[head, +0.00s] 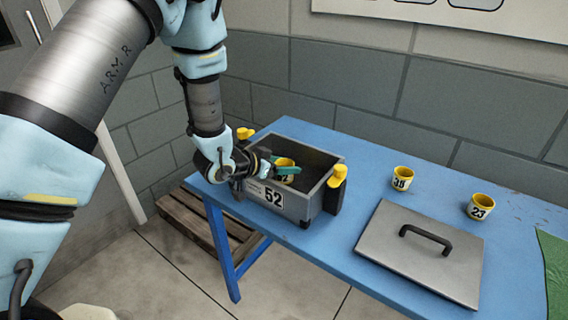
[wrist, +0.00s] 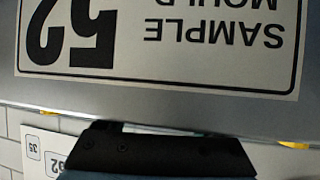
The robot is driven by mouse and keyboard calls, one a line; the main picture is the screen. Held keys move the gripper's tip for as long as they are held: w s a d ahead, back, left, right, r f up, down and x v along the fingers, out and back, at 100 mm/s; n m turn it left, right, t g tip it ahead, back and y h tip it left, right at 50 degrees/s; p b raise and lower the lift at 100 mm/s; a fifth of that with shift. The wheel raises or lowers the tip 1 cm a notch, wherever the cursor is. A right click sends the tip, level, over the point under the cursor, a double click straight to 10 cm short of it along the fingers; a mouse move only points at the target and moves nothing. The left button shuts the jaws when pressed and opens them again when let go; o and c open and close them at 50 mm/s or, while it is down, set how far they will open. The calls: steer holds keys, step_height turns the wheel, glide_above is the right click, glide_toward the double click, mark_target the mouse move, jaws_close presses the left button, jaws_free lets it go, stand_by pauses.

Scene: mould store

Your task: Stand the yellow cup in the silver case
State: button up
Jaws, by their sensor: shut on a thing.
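The open silver case (head: 299,207) stands on the blue table, with a label reading 52 on its front wall. In the wrist view, the case (wrist: 200,112) fills the upper part, its label upside down. A yellow cup (head: 284,162) with a partly hidden number shows inside the case opening. My gripper (head: 288,170) reaches over the case's left side, with teal fingers shut on the cup. The cup looks roughly upright; I cannot tell whether it touches the case floor. The wrist view shows a dark gripper part (wrist: 155,152), but the cup is hidden there.
Two other yellow cups, 35 (head: 403,178) and 23 (head: 480,206), stand right of the case. A grey lid (head: 422,270) with a black handle lies in front of them. Yellow latches (head: 338,176) stick up at the case's ends. A green mat (head: 554,265) lies far right.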

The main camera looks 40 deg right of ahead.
steer(key=shift+f, duration=0.1)
steer(key=shift+f, duration=0.15)
steer(key=o, duration=1.4)
steer(key=shift+c, duration=0.2)
